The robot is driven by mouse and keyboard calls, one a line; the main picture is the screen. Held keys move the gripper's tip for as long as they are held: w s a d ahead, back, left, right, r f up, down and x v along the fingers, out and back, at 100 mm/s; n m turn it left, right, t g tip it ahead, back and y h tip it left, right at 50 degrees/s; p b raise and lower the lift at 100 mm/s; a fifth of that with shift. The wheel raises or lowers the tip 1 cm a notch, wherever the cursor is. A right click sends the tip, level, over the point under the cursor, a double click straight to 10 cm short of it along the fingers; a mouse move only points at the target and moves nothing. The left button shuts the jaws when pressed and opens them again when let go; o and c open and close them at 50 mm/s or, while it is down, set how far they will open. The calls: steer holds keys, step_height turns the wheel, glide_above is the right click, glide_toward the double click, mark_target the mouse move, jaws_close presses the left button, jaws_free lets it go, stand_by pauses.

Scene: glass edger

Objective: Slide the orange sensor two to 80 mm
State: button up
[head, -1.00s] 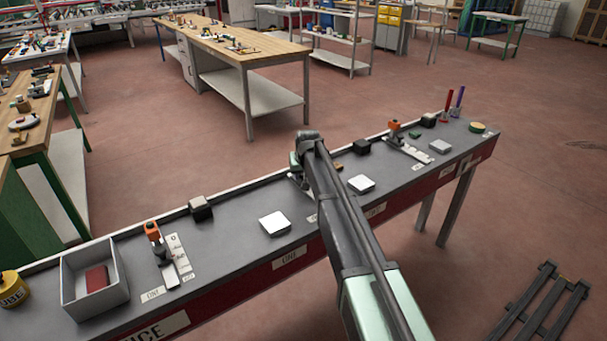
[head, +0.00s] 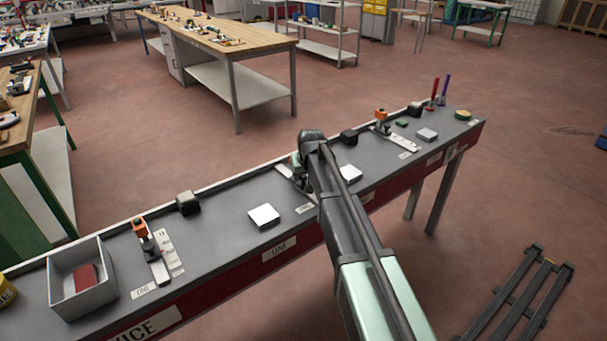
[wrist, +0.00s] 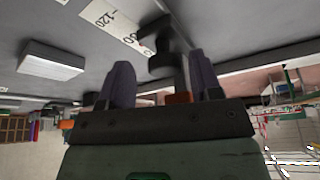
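The middle orange sensor, which I take to be sensor two, shows in the wrist view as an orange block (wrist: 178,98) on a dark post (wrist: 166,47). Its white scale strip (wrist: 108,20) shows "120" and a second, less clear number. My gripper (wrist: 162,75) is open, its two dark fingers on either side of the orange block, with visible gaps. The wrist view is upside down, with the bench at the top. In the head view my arm hides the sensor and fingers; only part of its rail (head: 288,172) shows.
On the grey bench (head: 220,232), another orange sensor (head: 139,227) stands left, and one (head: 381,115) right. White blocks (head: 263,216), black blocks (head: 188,204) and a grey box (head: 83,294) with a red piece lie along it.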

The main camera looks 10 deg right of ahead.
steer(key=shift+a+r, duration=0.1)
steer(key=shift+r, duration=0.05)
steer(key=shift+s+r+p, duration=0.15)
steer(key=shift+r+p, duration=0.2)
steer(key=shift+p, duration=0.15)
steer(key=p+v, duration=0.9)
steer(key=shift+s+r, duration=0.2)
steer(key=shift+r, duration=0.15)
steer(key=s+a+g, duration=0.1)
steer(key=s+g, duration=0.1)
steer(key=s, duration=1.2)
steer(key=s+a+f+g, duration=0.1)
steer(key=s+g, duration=0.1)
steer(key=s, duration=1.3)
steer(key=shift+s+a+g, duration=0.25)
steer(key=shift+s+g, duration=0.05)
steer(key=shift+s, duration=0.05)
